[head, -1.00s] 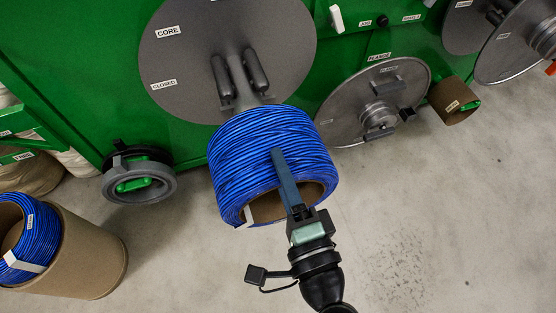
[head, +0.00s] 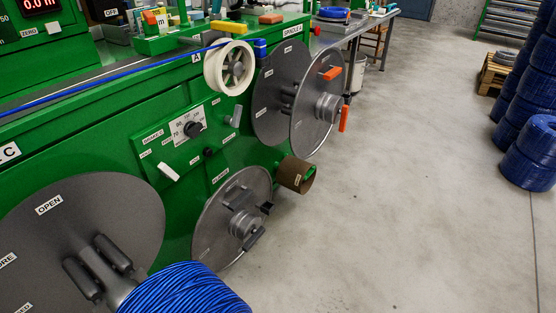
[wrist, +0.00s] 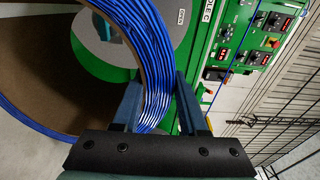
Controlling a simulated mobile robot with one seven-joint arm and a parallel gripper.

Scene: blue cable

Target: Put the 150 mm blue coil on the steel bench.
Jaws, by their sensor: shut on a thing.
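The large blue coil (head: 185,290) shows at the bottom edge of the head view, in front of a grey disc; most of it is cut off. In the wrist view the coil's blue wall (wrist: 150,60) passes between the two fingers of my gripper (wrist: 155,95). My gripper is shut on this wall, with the brown core to the left. The gripper is outside the head view. A steel bench (head: 348,24) stands far back, beyond the green machine, with a small blue coil (head: 334,12) on it.
The green machine (head: 130,130) fills the left side. Two grey flange discs (head: 318,105) and a lower flange (head: 225,205) stick out from it. A brown core tube (head: 296,175) sits beside them. Stacked blue coils (head: 530,150) stand at right. The grey floor (head: 410,190) between is clear.

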